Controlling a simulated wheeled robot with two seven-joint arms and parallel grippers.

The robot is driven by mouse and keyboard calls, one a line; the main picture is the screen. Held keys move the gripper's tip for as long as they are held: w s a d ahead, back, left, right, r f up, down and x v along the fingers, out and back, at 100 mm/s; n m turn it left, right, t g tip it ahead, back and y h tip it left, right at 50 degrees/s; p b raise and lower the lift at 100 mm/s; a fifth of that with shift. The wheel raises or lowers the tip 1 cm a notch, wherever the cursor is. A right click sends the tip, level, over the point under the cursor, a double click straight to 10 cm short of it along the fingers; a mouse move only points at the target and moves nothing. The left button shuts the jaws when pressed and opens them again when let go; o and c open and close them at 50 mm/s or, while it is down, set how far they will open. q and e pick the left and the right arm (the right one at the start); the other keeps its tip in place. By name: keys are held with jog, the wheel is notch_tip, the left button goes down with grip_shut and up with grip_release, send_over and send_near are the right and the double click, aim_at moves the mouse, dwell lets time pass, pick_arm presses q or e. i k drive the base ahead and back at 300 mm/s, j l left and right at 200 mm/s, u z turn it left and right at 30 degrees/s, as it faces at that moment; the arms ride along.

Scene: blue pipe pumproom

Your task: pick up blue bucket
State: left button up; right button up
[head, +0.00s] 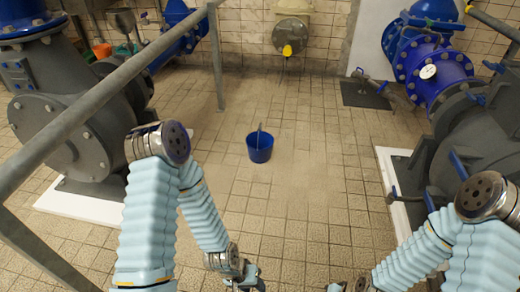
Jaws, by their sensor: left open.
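The blue bucket (260,150) stands upright on the tiled floor near the middle of the head view. Its handle (259,130) sticks up above the rim. My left gripper (246,285) is at the bottom edge of the picture, open, apart from the bucket and nearer to me. Part of it is cut off by the frame. My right gripper (340,288) is also at the bottom edge, to the right of the left one. Only a small part of it shows, and its fingers cannot be made out.
A grey metal railing (110,90) runs diagonally across the left. Large grey and blue pumps stand at the left (75,115) and the right (470,130). A wall fitting with a yellow part (288,49) is at the back. The tiled floor around the bucket is clear.

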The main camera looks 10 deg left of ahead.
aim_at(260, 142)
jog(key=i+j+u, duration=0.1)
jog(key=i+u, duration=0.15)
jog(key=i, duration=1.35)
jog(key=i+l, duration=0.25)
jog(key=i, duration=0.2)
jog(key=i+l+u, duration=0.1)
jog(key=i+l, duration=0.2)
jog(key=i, duration=0.15)
